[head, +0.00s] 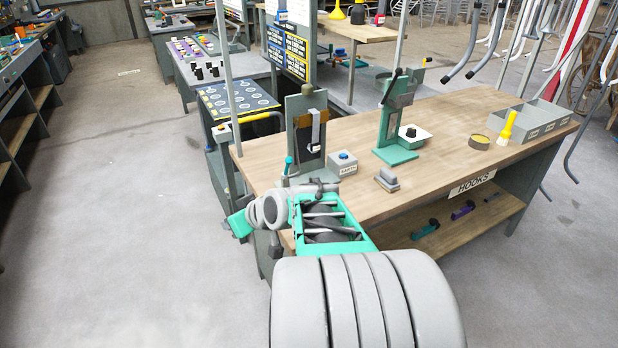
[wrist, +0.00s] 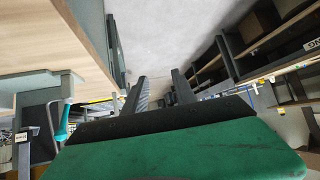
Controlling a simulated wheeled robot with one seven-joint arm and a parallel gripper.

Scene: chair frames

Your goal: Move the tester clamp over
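The tester (head: 305,135) is an upright grey stand at the near left end of the wooden workbench (head: 440,150), with an orange-brown and dark front and a pale strap-like part. A small teal-handled lever, which looks like its clamp (head: 288,165), stands upright at its lower left. In the wrist view a teal handle (wrist: 63,122) on a grey block shows at the left, apart from the fingers. My gripper (wrist: 158,90) is open, its two dark fingers apart with nothing between them. In the head view my arm reaches left past the bench's near end; the fingertips cannot be made out there.
A grey box with a blue button (head: 343,163), a grey block (head: 387,181) and a green press (head: 397,120) stand on the bench. A grey tray (head: 530,122) is at its far right. A pole (head: 228,80) rises at the left corner. Open floor (head: 110,220) lies left.

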